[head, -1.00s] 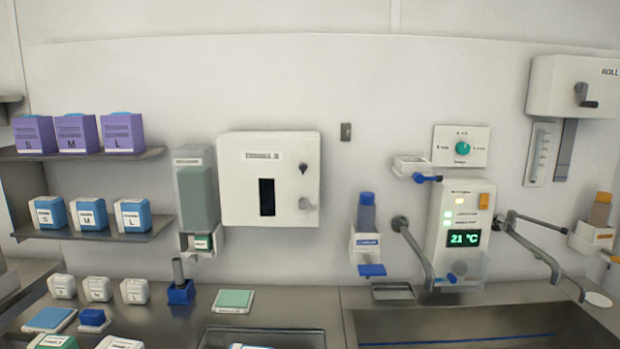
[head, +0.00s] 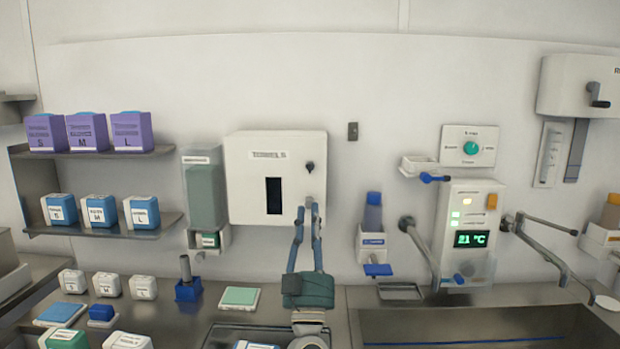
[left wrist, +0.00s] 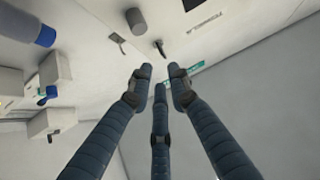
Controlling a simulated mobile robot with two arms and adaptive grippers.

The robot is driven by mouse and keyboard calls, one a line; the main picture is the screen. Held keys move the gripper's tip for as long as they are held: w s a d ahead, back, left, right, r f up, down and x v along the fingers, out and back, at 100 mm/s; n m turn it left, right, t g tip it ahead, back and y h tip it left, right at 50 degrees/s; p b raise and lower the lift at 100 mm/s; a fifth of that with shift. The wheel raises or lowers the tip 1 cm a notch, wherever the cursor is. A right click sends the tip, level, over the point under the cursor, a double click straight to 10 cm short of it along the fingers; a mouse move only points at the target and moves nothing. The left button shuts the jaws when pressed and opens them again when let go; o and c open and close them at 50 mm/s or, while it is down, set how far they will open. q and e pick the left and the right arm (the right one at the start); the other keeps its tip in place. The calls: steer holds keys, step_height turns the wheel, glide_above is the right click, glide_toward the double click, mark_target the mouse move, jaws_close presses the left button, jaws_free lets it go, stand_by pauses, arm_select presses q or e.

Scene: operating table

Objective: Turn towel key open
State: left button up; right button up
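The white towel dispenser (head: 247,185) hangs on the wall, with a "TOWELS" label and a dark window. Its small dark key (head: 310,167) sits at the upper right of its front. In the left wrist view the key (left wrist: 160,47) shows just beyond the fingertips, which appear apart from it. My left gripper (head: 308,207) points up at the dispenser's lower right, below the key, and covers the grey knob there. The knob (left wrist: 135,20) shows in the left wrist view. My left gripper (left wrist: 160,75) has its fingers apart and holds nothing. My right gripper is not in view.
A soap dispenser (head: 205,195) hangs close to the left of the towel dispenser. A small switch plate (head: 352,131) is to its right. A bottle holder (head: 372,240) and control panel (head: 467,220) stand further right. The counter (head: 335,300) and sink lie below.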

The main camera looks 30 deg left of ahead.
mark_target(310, 167)
arm_select(q)
steer(key=p+x, duration=0.2)
steer(key=x, duration=0.7)
steer(key=shift+a+r, duration=0.15)
steer(key=shift+r, duration=0.15)
steer(key=shift+w+a+r, duration=0.15)
steer(key=shift+w+r, duration=0.1)
steer(key=shift+w, duration=0.05)
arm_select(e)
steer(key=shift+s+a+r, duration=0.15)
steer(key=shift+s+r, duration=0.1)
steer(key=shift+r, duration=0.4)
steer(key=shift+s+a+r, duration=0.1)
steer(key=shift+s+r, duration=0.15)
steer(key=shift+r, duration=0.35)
arm_select(q)
jaws_close()
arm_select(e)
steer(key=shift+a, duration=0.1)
